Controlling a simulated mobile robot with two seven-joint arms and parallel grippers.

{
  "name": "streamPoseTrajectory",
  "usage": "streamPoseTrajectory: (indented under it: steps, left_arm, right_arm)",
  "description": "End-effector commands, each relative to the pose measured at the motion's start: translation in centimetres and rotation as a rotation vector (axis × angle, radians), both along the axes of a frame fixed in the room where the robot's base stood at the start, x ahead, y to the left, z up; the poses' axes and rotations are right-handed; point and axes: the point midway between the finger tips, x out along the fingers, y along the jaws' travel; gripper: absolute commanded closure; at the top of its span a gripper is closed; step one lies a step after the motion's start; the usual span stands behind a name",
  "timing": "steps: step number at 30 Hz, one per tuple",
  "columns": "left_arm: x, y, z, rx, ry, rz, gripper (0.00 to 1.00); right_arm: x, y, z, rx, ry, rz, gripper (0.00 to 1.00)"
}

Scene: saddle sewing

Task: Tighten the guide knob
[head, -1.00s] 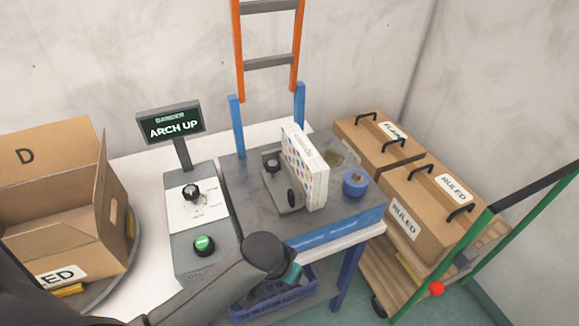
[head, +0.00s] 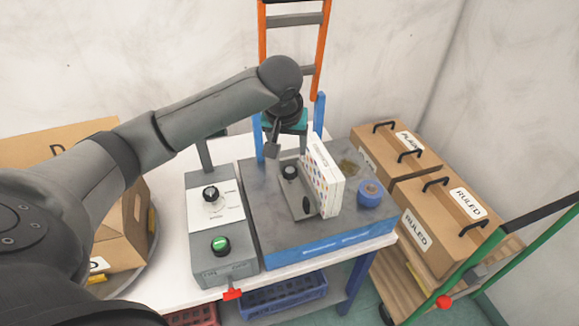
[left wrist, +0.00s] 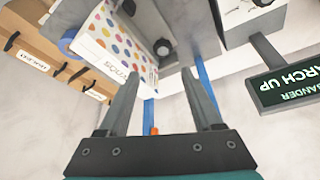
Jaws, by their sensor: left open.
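The guide is a grey bracket (head: 290,203) on the grey saddle table (head: 272,232). A black round knob (head: 289,172) sits on top of it, and it also shows in the left wrist view (left wrist: 163,47). A stack of white booklets with colored dots (head: 324,178) stands upright against the guide. My left gripper (head: 273,148) is raised over the table, above and slightly behind the knob. In the left wrist view its two fingers (left wrist: 160,78) are apart with nothing between them, and the knob lies beyond them. My right gripper is out of view.
A control box (head: 203,250) with a black dial and green button stands left of the table. A blue tape roll (head: 370,193) lies right of the booklets. The display (left wrist: 285,88) reads ARCH UP. Boxes (head: 450,205) on a cart stand right; blue posts (head: 257,138) rise behind.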

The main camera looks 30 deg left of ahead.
Motion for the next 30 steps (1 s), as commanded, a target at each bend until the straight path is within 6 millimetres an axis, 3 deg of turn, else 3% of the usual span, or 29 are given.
streamPoseTrajectory:
  steps: [3, 7, 21, 30]
  left_arm:
    - [0.2, 0.6, 0.5, 0.001, -0.001, 0.026, 0.34]
    - [0.5, 0.8, -0.6, 0.0, 0.001, 0.029, 0.34]
    - [3.6, 2.1, -8.8, 0.0, 0.0, 0.026, 0.34]
    - [5.0, 2.8, -12.4, 0.0, -0.001, 0.024, 0.34]
  right_arm:
    - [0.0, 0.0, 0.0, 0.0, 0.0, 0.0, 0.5]
    - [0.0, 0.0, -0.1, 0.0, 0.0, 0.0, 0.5]
    - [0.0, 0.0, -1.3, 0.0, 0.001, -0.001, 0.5]
    - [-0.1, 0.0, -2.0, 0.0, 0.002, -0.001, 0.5]
